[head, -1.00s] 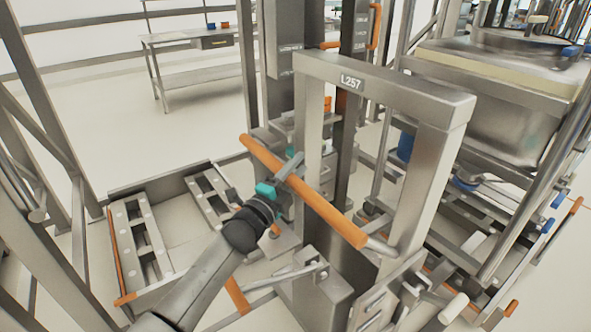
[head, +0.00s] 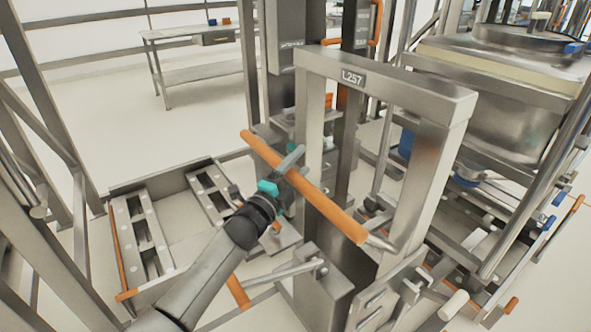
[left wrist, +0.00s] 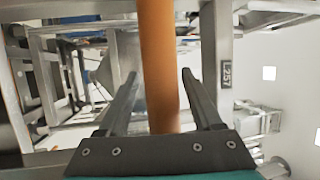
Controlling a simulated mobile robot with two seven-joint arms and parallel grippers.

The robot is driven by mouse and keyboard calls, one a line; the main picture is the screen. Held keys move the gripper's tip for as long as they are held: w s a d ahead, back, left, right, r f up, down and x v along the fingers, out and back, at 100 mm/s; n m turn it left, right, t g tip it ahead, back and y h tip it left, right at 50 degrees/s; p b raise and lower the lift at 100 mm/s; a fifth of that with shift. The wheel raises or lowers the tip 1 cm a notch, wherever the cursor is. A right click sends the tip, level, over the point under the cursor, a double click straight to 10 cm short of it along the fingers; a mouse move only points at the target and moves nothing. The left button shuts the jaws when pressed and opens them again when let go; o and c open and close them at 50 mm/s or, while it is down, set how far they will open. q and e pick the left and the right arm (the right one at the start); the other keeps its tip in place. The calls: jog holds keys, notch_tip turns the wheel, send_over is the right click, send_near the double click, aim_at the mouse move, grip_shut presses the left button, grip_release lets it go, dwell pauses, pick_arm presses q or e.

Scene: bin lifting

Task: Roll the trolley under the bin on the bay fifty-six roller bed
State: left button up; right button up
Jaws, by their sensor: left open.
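The trolley (head: 440,115) is a steel frame labelled L257 with an orange push bar (head: 325,208) across its near side. My left gripper (head: 292,160) is at the bar's left half. In the left wrist view my left gripper (left wrist: 158,100) is open, with the orange bar (left wrist: 158,60) running between its two spread fingers. I cannot tell whether they touch it. A large steel bin (head: 490,95) stands on a frame at the right, beyond the trolley. The bay number is not readable, so I cannot tell which roller bed is fifty-six. My right gripper is not in view.
A low roller bed (head: 122,228) with orange edges lies on the floor at the left. Steel posts (head: 50,110) rise at the left edge. A workbench (head: 190,38) stands at the back, with open floor before it. Rails and handles crowd the lower right.

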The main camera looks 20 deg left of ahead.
pick_arm(q)
jog(key=p+v, duration=0.2)
jog(key=v, duration=1.3)
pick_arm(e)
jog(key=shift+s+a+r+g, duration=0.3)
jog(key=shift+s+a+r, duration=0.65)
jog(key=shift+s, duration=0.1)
pick_arm(q)
jog(key=shift+s+f, duration=0.1)
jog(key=shift+s, duration=0.05)
